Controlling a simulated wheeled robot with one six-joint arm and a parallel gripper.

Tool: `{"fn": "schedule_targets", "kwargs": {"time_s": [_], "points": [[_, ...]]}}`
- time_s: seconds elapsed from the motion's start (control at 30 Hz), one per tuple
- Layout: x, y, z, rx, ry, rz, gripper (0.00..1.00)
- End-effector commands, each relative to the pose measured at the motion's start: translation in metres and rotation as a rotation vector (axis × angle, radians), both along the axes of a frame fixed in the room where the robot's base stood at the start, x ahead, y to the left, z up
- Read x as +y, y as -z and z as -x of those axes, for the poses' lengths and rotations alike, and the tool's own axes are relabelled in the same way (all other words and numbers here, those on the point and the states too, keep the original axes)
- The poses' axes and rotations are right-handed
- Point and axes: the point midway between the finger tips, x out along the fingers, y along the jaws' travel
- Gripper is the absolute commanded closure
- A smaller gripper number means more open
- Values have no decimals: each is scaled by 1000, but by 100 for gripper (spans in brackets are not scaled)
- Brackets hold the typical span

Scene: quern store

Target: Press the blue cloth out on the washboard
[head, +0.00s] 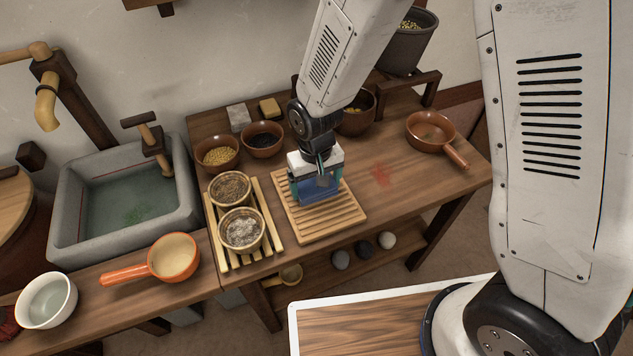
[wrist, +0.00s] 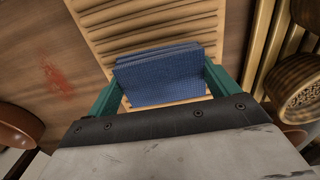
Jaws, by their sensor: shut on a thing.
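The blue cloth (head: 322,190) is a folded blue pad between the fingers of my gripper (head: 314,187). In the wrist view the cloth (wrist: 162,77) shows its folded layers between the two teal fingers of my gripper (wrist: 163,88), which are shut on it. The ribbed wooden washboard (head: 318,225) lies flat on the table under the gripper. In the wrist view its slats (wrist: 150,25) run behind the cloth. The cloth is over the middle of the board. I cannot tell whether its lower edge touches the slats.
A slatted rack (head: 273,232) with two bowls stands close left of the board. Left of it are a stone sink (head: 70,215) and an orange pan (head: 174,257). A brown pan (head: 430,131) stands right, past a red stain (head: 383,176). Bowls (head: 217,152) line the back.

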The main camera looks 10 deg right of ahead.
Motion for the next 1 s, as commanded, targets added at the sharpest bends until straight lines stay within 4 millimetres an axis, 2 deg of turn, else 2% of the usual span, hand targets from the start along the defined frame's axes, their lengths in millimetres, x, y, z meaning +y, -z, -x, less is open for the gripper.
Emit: {"fn": "schedule_targets", "kwargs": {"time_s": [0.7,1.0], "points": [[0,-59,-1,-4,0,-2,35],[0,-67,-1,-3,0,-2,35]]}}
